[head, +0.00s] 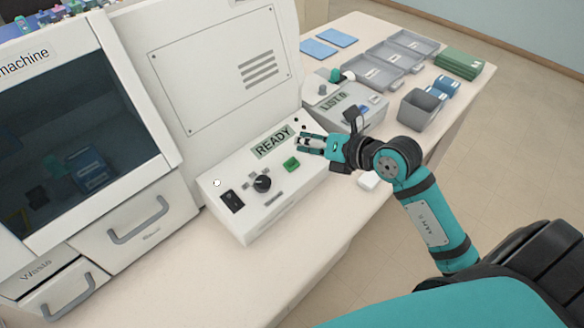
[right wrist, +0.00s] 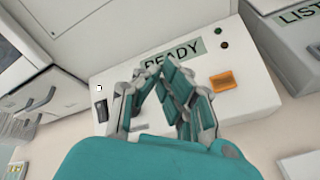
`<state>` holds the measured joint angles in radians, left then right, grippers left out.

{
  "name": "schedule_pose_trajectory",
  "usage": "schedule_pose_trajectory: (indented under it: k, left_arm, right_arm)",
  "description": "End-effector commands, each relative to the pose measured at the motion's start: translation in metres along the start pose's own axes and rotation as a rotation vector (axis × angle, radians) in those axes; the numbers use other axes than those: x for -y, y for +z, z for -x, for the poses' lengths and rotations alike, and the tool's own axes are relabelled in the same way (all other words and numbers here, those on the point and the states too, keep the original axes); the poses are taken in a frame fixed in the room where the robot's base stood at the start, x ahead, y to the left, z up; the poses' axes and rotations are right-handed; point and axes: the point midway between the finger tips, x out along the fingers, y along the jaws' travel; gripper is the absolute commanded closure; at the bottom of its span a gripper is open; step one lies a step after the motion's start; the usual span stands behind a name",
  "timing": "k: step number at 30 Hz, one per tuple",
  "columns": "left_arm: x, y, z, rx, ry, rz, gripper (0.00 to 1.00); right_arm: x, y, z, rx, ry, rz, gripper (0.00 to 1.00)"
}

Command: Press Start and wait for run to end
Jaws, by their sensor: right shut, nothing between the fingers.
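The staining machine's control panel (head: 225,215) has a display reading READY (head: 271,142), which also shows in the right wrist view (right wrist: 185,50). A green button (head: 291,164) sits below the display; any lettering on it is too small to read. My right gripper (head: 302,144) is shut and empty, just right of the display and above the panel. In the right wrist view its fingers (right wrist: 157,75) cover the panel's middle, hiding the green button. Whether the fingertips touch the panel cannot be told. My left gripper is not in view.
The panel also has a black knob (head: 262,183), a dark switch (head: 231,201) and an orange button (right wrist: 222,81). A labelled device (head: 345,105), grey trays (head: 410,42) and a grey bin (head: 420,112) stand to the right. The table front is mostly clear.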

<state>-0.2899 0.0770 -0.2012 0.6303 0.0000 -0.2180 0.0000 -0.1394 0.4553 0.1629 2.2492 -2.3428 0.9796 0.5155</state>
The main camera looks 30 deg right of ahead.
Motion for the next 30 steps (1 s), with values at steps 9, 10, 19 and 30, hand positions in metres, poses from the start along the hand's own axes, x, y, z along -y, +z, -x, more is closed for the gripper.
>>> schedule_pose_trajectory:
  k: [9,10,19,30]
  left_arm:
    - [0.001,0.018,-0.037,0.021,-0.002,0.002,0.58]
    - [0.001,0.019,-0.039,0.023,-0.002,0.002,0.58]
    - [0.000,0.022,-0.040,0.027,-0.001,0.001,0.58]
    - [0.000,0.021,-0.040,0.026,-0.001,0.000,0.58]
  right_arm:
    - [0.025,-0.025,-0.032,0.001,0.000,-0.001,1.00]
    - [0.026,-0.025,-0.034,0.001,0.000,-0.001,1.00]
    - [0.028,-0.027,-0.038,0.001,0.000,0.000,1.00]
    - [0.028,-0.027,-0.038,0.001,0.000,0.000,1.00]
